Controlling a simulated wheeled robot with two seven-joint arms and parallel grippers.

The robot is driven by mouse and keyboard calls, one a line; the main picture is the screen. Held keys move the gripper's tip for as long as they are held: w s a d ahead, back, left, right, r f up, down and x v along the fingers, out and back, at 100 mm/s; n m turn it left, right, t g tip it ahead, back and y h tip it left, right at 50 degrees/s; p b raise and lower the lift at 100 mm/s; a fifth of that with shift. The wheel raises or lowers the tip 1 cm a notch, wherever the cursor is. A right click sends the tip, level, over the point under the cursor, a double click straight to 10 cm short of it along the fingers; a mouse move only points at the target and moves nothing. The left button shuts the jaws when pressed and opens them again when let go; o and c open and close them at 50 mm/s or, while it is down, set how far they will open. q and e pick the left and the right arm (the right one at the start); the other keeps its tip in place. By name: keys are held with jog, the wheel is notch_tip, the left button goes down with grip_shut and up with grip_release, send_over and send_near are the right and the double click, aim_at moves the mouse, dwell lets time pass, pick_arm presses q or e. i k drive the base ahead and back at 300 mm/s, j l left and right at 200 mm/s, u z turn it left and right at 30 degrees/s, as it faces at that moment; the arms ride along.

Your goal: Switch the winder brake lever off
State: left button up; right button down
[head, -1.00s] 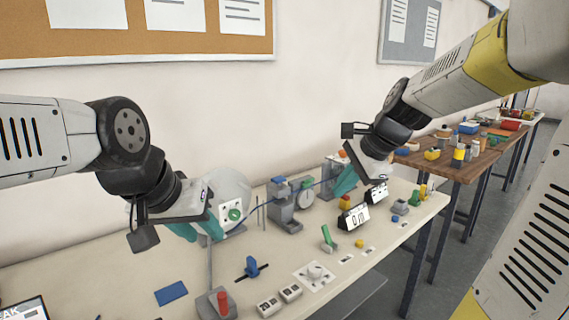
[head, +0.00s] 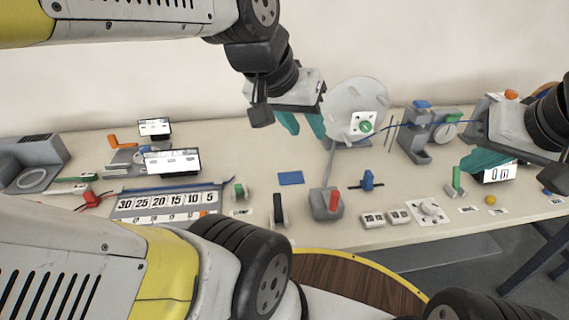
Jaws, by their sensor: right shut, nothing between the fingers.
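The winder is a pale disc (head: 342,98) with a green hub (head: 366,127), standing at the back of the bench. A lever with a green handle (head: 456,178) stands upright on a grey base (head: 455,192) to its right. I cannot read which one is the brake lever. My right gripper (head: 468,163) is shut and empty, its teal fingertips just above and beside the green handle; contact is unclear. My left gripper (head: 303,126) is open and empty, left of the disc.
A blue line (head: 404,125) runs from the disc to a grey device (head: 420,140). A blue pad (head: 291,178) lies on the bench (head: 300,160).

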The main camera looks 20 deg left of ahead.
aim_at(277, 207)
jog(key=u, duration=1)
